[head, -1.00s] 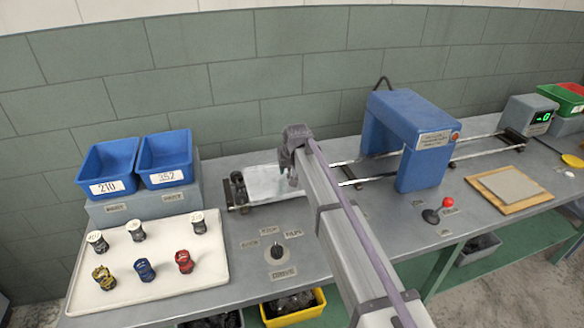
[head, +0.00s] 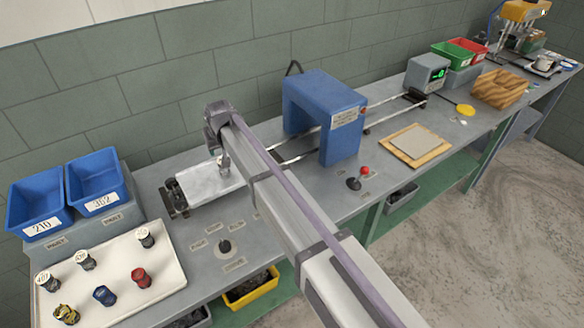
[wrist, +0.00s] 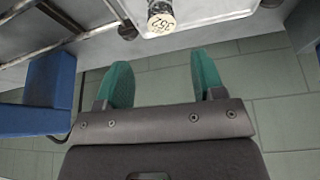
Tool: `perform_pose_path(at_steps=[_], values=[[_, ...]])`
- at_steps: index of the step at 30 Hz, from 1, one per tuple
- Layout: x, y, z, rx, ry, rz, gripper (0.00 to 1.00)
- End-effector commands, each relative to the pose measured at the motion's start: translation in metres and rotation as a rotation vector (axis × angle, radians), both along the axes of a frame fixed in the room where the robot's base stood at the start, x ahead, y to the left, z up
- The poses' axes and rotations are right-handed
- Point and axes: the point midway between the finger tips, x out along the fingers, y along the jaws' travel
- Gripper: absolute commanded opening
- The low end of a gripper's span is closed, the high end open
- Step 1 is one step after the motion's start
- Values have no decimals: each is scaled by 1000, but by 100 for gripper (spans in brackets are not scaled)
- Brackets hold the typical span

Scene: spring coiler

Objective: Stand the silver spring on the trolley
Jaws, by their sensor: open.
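The trolley is a pale flat plate (head: 212,182) on rails, left of the blue arch machine. It also shows at the top of the wrist view (wrist: 225,12). A spring (wrist: 160,16) with a cream end marked 352 stands on the plate there. Little of its side shows, so I cannot be sure of its colour. My gripper (wrist: 163,66) has two green fingers, spread apart with nothing between them. The spring is beyond the fingertips, roughly centred between them and apart from both.
A white tray (head: 160,290) at front left holds several small capped and coloured pieces. Two blue bins (head: 38,205) stand behind it. The blue arch machine (head: 338,140) spans the rails right of the trolley. A knob (head: 224,246) and a red-topped lever (head: 364,171) are on the bench.

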Motion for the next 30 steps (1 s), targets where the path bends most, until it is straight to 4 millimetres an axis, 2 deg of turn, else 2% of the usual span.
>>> perform_pose_path(at_steps=[2, 5, 6, 8, 9, 10, 12, 15, 17, 19, 30], values=[[-6, -29, -1, -9, 13, -25, 62], [-27, -112, -4, -35, 60, -103, 62], [-42, -156, -6, -48, 88, -146, 62], [-74, -225, -8, -68, 137, -221, 62], [-99, -269, -10, -79, 174, -271, 62], [-119, -299, -10, -86, 202, -308, 62], [-168, -358, -12, -98, 265, -388, 62], [-224, -409, -13, -103, 336, -474, 62], [-244, -425, -13, -104, 364, -505, 62], [-255, -434, -13, -104, 380, -522, 62], [-253, -434, -13, -104, 382, -522, 62]])
